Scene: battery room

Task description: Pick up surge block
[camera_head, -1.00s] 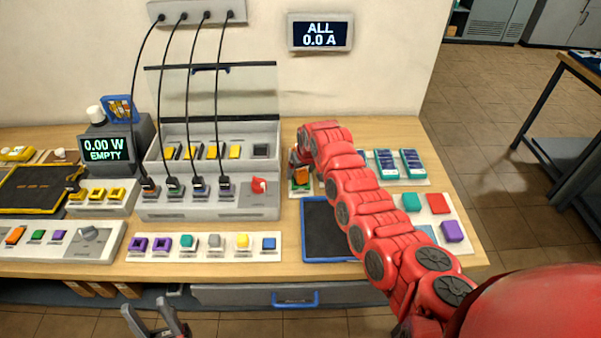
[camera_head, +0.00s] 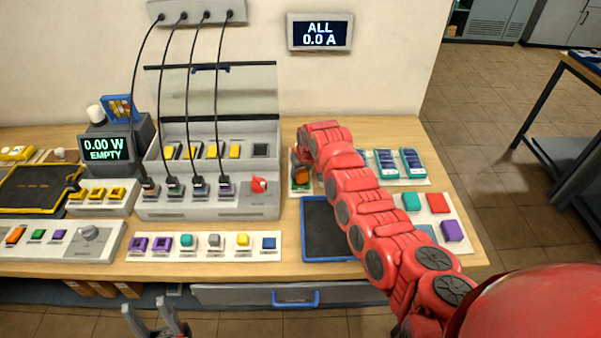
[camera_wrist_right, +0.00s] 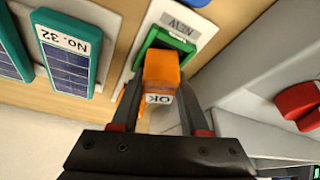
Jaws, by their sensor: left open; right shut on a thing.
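The orange block (camera_wrist_right: 161,72) bears a white label reading OK. In the right wrist view it is between the two fingers of my right gripper (camera_wrist_right: 163,108), which is shut on it. The block is at a green-framed slot (camera_wrist_right: 150,42) on a white strip labelled NEW. I cannot tell whether it is clear of the slot. In the head view the orange block (camera_head: 300,175) shows beside the end of my red right arm, which partly hides that spot. My left gripper (camera_head: 155,310) is open and empty at the bottom edge, in front of the table.
A grey charger unit (camera_head: 210,208) with cables and a red switch (camera_head: 259,184) stands left of the right gripper. Blue-and-teal packs (camera_head: 411,162) lie to the right. A dark tray (camera_head: 323,240) and a strip of coloured blocks (camera_head: 215,256) lie nearer the front.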

